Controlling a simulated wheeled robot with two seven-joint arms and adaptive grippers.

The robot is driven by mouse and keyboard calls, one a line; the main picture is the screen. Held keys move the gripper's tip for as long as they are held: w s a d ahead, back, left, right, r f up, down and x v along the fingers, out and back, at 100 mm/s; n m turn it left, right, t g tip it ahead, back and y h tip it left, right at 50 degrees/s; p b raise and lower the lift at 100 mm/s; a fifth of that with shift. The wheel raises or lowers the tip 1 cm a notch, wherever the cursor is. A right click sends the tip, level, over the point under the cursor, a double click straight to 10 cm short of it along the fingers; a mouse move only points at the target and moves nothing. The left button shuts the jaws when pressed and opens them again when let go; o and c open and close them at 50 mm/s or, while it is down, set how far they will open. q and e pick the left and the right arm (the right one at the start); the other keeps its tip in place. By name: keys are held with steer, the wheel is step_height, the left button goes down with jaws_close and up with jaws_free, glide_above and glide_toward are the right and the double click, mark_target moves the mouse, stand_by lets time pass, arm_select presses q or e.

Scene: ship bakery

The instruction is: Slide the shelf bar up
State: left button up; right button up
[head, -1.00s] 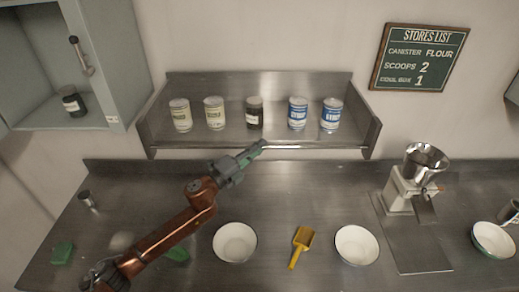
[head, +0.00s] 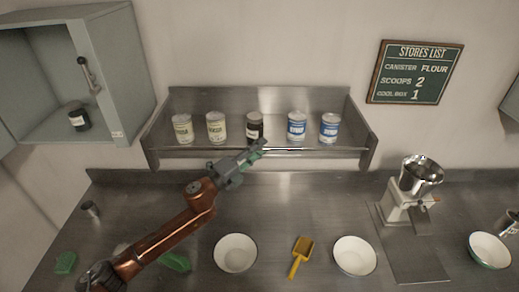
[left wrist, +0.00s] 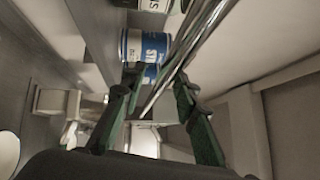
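The shelf bar (head: 320,150) is a thin metal rod along the front of the steel wall shelf (head: 200,97). My left gripper (head: 256,151) is at the middle of the bar in the head view. In the left wrist view the bar (left wrist: 191,45) runs between the two green-padded fingers of this gripper (left wrist: 155,105). The fingers stand apart, one on each side of the bar; I see no clear contact. My right gripper is in neither view.
On the shelf stand pale cans (head: 216,127), a dark jar (head: 254,128) and blue cans (head: 297,128), close behind the bar. The counter below holds white bowls (head: 235,253), a yellow scoop (head: 301,255) and a grinder-like machine (head: 410,195). An open cabinet (head: 70,75) is at left.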

arm_select(q)
steer(key=v, duration=1.2)
steer(key=shift+f, duration=0.1)
